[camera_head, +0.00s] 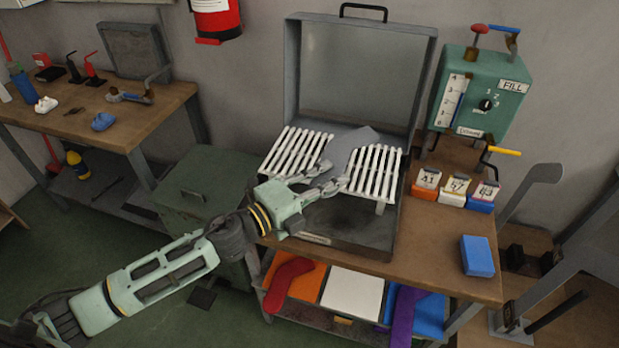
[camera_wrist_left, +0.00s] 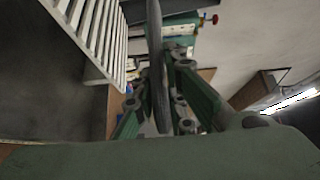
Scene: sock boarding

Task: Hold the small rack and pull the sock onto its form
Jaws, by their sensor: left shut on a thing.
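My left gripper (camera_head: 332,178) reaches in from the left over the open grey case. Its fingers are closed on a flat grey piece (camera_head: 352,146), which also shows edge-on between the fingers in the left wrist view (camera_wrist_left: 157,60). I cannot tell whether this piece is a sock or a form. A white slatted rack (camera_head: 294,152) stands left of it, and another white slatted rack (camera_head: 375,172) stands right of it. A red sock (camera_head: 289,281) and a purple sock (camera_head: 403,316) lie on the shelf below. My right gripper is out of view.
The open case (camera_head: 290,75) stands on the wooden bench (camera_head: 440,262). A green FILL box (camera_head: 480,92) is behind right, with several numbered boxes (camera_head: 456,190) before it. A blue block (camera_head: 477,255) lies front right. Grey boot-shaped boards (camera_head: 535,178) rise at the right.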

